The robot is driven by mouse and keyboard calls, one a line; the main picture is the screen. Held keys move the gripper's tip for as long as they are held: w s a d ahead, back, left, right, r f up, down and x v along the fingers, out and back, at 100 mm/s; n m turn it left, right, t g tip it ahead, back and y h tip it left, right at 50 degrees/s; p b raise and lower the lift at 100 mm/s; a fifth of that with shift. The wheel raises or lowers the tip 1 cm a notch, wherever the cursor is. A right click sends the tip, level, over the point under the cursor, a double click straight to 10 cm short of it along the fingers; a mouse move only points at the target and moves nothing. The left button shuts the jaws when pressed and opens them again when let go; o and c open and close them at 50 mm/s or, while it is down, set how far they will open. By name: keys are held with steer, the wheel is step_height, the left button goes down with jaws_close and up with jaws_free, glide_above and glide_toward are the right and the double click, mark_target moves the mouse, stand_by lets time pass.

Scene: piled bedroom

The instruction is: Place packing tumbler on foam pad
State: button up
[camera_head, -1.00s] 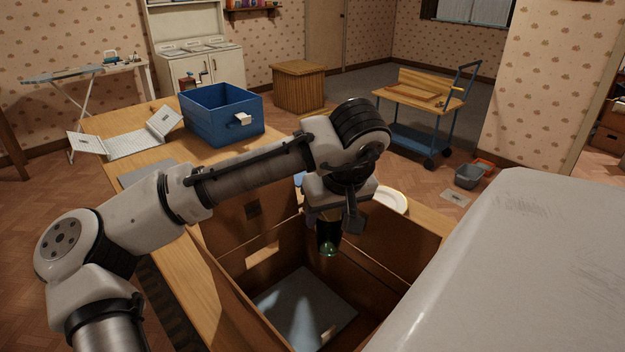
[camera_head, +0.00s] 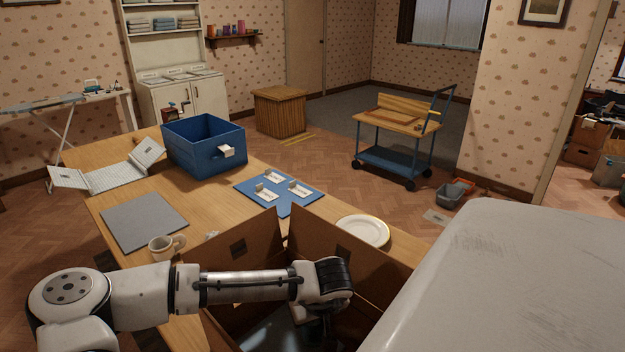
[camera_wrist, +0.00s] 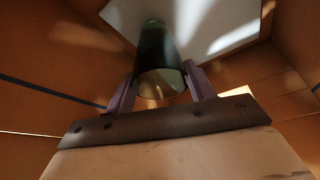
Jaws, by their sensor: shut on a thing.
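My gripper (camera_wrist: 160,82) is shut on a dark green glass tumbler (camera_wrist: 157,48), with one purple finger on each side. In the head view my wrist reaches down into an open cardboard box (camera_head: 237,250), and the tumbler is hidden there. A pale grey pad, which looks like the foam pad (camera_wrist: 212,22), lies on the box floor; part of it shows in the head view (camera_head: 268,338). In the wrist view the tumbler's far end overlaps the pad's edge. I cannot tell whether they touch.
The box's cardboard walls stand close around my gripper. On the wooden table are a grey mat (camera_head: 143,222), a mug (camera_head: 166,246), a blue board with cards (camera_head: 281,193), a white plate (camera_head: 362,231) and a blue bin (camera_head: 204,146). A large pale surface (camera_head: 540,270) lies at right.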

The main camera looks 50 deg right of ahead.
steer(key=shift+f, duration=0.2)
steer(key=shift+f, duration=0.1)
steer(key=shift+f, duration=0.15)
steer(key=o, duration=1.3)
